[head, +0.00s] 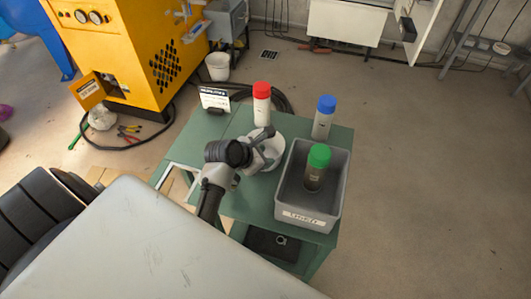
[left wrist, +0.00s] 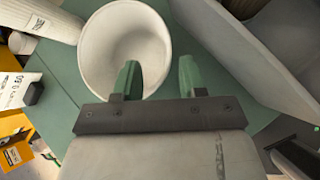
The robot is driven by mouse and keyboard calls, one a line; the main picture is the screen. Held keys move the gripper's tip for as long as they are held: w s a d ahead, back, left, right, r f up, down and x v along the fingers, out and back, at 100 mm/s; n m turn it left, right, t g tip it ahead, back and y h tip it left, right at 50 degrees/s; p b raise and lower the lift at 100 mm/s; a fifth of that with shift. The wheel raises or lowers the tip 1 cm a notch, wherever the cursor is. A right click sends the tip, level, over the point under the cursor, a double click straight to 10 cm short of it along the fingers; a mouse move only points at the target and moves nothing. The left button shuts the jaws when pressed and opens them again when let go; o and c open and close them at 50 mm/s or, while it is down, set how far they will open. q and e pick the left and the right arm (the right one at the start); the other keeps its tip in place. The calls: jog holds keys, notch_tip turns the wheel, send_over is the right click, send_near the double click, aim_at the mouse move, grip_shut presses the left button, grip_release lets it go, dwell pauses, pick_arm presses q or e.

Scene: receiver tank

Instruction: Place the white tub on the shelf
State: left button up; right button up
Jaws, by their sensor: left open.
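The white tub (head: 273,153) stands on the green table, partly hidden behind my left gripper (head: 258,147). In the left wrist view, the open-topped tub (left wrist: 120,40) looks empty. My left gripper (left wrist: 158,75) is open. One green finger overlaps the tub's near rim and the other is to the right of the tub. I cannot tell whether the fingers touch it. A grey shelf rack (head: 485,45) stands at the far right with a small pale item on it. The green table also has a lower level (head: 290,250). I cannot tell which shelf is meant.
On the green table (head: 240,120) stand a red-capped bottle (head: 262,105), a blue-capped bottle (head: 323,122), a small sign (head: 214,99) and a grey bin (head: 308,218) holding a green-capped bottle (head: 316,170). A yellow machine (head: 150,40) and a white bucket (head: 218,67) are behind. The right floor is clear.

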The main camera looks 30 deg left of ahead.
pick_arm(q)
jog(key=x, duration=0.5)
jog(key=shift+d+r, duration=0.1)
jog(key=shift+d, duration=0.15)
jog(key=shift+w, duration=0.1)
grip_shut()
pick_arm(e)
jog(key=shift+s+a, duration=0.3)
jog(key=shift+s, duration=0.2)
jog(key=shift+s+a, duration=0.25)
jog(key=shift+s, duration=0.25)
